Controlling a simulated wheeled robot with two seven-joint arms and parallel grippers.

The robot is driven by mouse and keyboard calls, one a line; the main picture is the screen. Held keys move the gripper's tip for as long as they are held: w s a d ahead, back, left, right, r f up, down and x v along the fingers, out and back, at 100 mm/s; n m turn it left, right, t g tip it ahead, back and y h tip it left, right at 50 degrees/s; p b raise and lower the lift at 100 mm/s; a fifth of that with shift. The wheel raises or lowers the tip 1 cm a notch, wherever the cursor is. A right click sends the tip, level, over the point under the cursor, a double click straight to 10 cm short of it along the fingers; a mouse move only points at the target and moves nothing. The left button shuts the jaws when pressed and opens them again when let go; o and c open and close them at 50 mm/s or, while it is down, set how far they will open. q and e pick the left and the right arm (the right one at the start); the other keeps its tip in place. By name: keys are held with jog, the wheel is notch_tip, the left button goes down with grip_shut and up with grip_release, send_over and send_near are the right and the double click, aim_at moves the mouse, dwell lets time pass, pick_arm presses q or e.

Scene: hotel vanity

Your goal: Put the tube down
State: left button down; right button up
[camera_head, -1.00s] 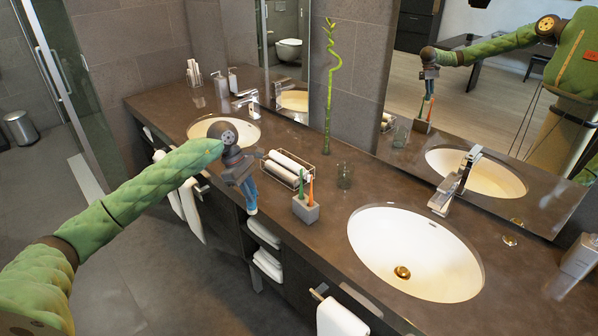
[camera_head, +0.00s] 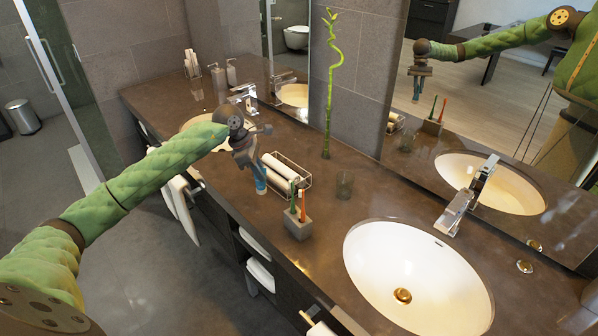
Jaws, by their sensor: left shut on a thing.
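A blue tube (camera_head: 260,182) hangs upright below my left gripper (camera_head: 251,163), which is shut on it. The tube is over the dark vanity counter (camera_head: 330,225), just left of a wire basket with white rolls. Its lower end is close to the counter top; I cannot tell if it touches. The gripper hides the tube's upper part. My right gripper is not in view.
The wire basket (camera_head: 306,182) is close to the tube's right. A grey toothbrush holder (camera_head: 298,229) stands in front of it, and a glass (camera_head: 345,185) behind that. White sinks (camera_head: 420,280) lie to both sides. The front counter edge is near.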

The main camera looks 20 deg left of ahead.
aim_at(263, 187)
pick_arm(q)
jog(key=shift+w+f, duration=0.3)
jog(key=shift+w, duration=0.15)
jog(key=shift+w+f, duration=0.1)
jog(key=shift+f, duration=0.3)
notch_tip(263, 187, down, 6)
jog(key=shift+b, duration=0.3)
jog(key=shift+s+f, duration=0.2)
jog(key=shift+f, duration=0.4)
jog(key=shift+s+f, duration=0.15)
jog(key=shift+f, duration=0.45)
jog(key=shift+w+f, duration=0.1)
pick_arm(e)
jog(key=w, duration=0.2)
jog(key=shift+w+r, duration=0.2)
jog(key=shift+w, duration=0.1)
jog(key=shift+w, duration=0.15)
pick_arm(q)
jog(key=c, duration=1.4)
grip_release()
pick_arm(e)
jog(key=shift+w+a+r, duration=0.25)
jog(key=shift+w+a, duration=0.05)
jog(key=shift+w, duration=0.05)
